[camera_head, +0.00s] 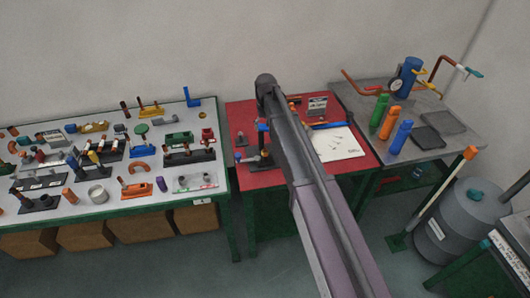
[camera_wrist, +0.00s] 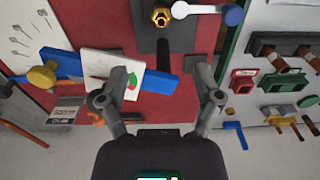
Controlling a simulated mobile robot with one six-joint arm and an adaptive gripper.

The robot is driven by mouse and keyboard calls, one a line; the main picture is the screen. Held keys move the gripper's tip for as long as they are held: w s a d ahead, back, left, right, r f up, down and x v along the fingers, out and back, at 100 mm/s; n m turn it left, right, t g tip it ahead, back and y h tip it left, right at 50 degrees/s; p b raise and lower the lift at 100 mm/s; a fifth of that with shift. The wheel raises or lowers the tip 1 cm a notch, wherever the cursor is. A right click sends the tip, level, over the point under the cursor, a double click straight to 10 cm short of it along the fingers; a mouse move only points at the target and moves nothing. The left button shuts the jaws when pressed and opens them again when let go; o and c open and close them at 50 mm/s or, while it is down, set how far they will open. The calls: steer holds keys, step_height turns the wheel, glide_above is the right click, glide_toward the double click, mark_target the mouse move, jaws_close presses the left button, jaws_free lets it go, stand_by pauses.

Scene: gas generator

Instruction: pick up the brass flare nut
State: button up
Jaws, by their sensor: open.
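The brass flare nut (camera_wrist: 161,16) shows in the wrist view near the top edge. It sits on a dark stand (camera_wrist: 168,38) on the red bench. My gripper (camera_wrist: 160,71) is open and empty, with its fingers spread at the middle of the wrist view. The nut lies beyond the fingertips, roughly in line with the gap between them, and is not touching them. In the head view the dark stand (camera_head: 258,165) is left of my arm. The nut is too small to make out there, and my fingers cannot be made out.
A white lever with a blue end (camera_wrist: 232,14) is right of the nut in the wrist view. Crowded parts fill the left table (camera_head: 225,190). The grey table (camera_head: 460,145) holds coloured bottles.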

mark_target(265, 149)
steer(key=shift+f, duration=0.15)
step_height(265, 149, down, 8)
steer(key=b, duration=0.8)
steer(key=shift+f+b, duration=0.2)
steer(key=shift+b, duration=0.1)
steer(key=shift+w+a+f+b, duration=0.1)
steer(key=shift+f+b, duration=2.5)
steer(key=c, duration=0.9)
steer(key=shift+r, duration=0.2)
step_height(265, 149, up, 3)
steer(key=p, duration=0.3)
steer(key=shift+r+p, duration=0.15)
steer(key=shift+p, duration=0.15)
steer(key=s+d, duration=0.2)
steer(key=s, duration=0.5)
steer(key=s+d+r+p, duration=0.1)
steer(key=s, duration=0.7)
steer(key=shift+s+d+r, duration=0.2)
steer(key=shift+s+d, duration=0.1)
steer(key=shift+d, duration=0.05)
